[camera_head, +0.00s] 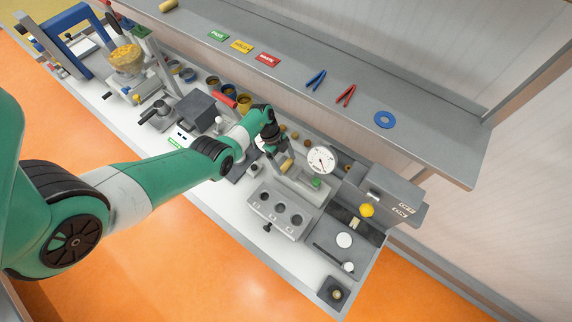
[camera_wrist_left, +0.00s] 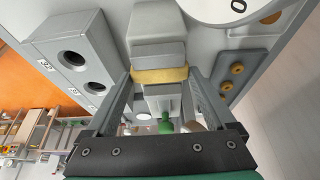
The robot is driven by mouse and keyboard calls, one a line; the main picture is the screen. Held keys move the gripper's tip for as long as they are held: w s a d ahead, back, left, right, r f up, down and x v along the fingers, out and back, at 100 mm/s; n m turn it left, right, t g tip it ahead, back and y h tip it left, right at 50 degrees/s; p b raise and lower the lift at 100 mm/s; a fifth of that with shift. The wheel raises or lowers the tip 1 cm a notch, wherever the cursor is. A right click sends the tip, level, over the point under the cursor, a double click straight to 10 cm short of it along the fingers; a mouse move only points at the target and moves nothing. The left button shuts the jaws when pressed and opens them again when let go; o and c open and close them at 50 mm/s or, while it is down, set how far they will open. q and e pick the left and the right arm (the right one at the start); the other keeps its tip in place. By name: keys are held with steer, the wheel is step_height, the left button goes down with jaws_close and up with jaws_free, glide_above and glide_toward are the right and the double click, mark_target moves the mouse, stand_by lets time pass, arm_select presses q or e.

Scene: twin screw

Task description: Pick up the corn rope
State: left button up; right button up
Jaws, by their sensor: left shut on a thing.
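My left gripper (camera_head: 283,160) is over the grey test fixture on the bench. In the left wrist view my left gripper (camera_wrist_left: 160,78) is shut on a short tan-yellow piece, which I take to be the corn rope (camera_wrist_left: 160,75). The piece lies crosswise between the two fingertips, close against a grey block of the fixture. I cannot tell whether it still touches the block. The corn rope also shows as a small tan piece (camera_head: 287,165) beneath the gripper in the head view. My right gripper is not in view.
A round dial gauge (camera_head: 321,159) stands just right of the gripper. A grey block with several holes (camera_head: 280,212) is in front. The shelf (camera_head: 440,140) behind holds coloured tags, two clips and a blue ring.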

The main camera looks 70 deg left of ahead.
mark_target(285, 165)
arm_select(q)
steer(key=shift+r+p, duration=0.45)
steer(key=shift+r, duration=0.1)
step_height(285, 165, up, 3)
steer(key=shift+f+p, duration=0.1)
steer(key=shift+p, duration=0.9)
steer(key=s+d+r+p, duration=0.2)
steer(key=s+r, duration=0.2)
steer(key=s, duration=0.2)
steer(key=s+d+r+p, duration=0.2)
steer(key=s+r, duration=0.3)
steer(key=s, duration=0.2)
steer(key=shift+s+d+p, duration=0.15)
steer(key=shift+d+p, duration=0.15)
steer(key=shift+p, duration=0.05)
